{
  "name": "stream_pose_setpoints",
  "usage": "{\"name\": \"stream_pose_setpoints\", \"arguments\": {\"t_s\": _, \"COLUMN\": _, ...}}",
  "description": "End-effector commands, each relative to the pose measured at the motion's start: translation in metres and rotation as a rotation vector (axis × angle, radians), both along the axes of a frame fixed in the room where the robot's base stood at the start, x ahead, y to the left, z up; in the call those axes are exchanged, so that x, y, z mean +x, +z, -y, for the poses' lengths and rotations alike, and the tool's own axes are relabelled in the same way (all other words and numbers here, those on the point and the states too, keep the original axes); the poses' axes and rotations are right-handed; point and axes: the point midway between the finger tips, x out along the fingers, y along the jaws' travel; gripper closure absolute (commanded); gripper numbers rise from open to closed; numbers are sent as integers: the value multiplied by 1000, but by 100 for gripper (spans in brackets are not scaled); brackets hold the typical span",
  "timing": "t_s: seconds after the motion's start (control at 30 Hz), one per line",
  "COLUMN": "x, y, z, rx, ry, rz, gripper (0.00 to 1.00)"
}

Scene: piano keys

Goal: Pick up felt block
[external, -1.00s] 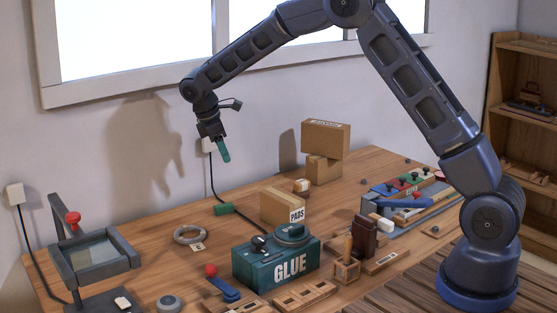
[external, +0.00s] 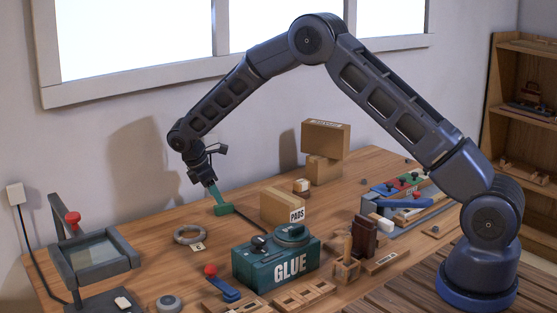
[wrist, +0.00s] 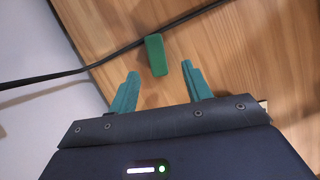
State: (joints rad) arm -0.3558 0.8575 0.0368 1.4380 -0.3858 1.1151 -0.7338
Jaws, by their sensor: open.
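A small green block, which looks like the felt block, lies on the wooden table in the external view (external: 223,210). It also shows in the wrist view (wrist: 155,54), lying lengthwise between and just beyond my green fingertips. My gripper (external: 214,196) is low over the block, pointing down and tilted. In the wrist view my gripper (wrist: 160,70) is open, with one finger to each side of the block's near end and a gap on both sides. In the external view a finger hides part of the block, and I cannot tell whether it touches.
A black cord (wrist: 110,58) runs across the table beside the block. A cardboard PADS box (external: 281,207) stands just to the right. A grey ring (external: 188,234) lies to the left and the green GLUE box (external: 275,267) stands in front. The wall is close behind.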

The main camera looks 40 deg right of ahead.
Motion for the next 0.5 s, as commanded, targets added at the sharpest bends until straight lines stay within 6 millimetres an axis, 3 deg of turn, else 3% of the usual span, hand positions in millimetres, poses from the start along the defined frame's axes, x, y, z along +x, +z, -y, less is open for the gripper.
{"name": "stream_pose_setpoints", "arguments": {"t_s": 0.5, "x": -2, "y": -45, "z": 24, "rx": 0, "ry": -1, "rz": 0, "gripper": 51}}
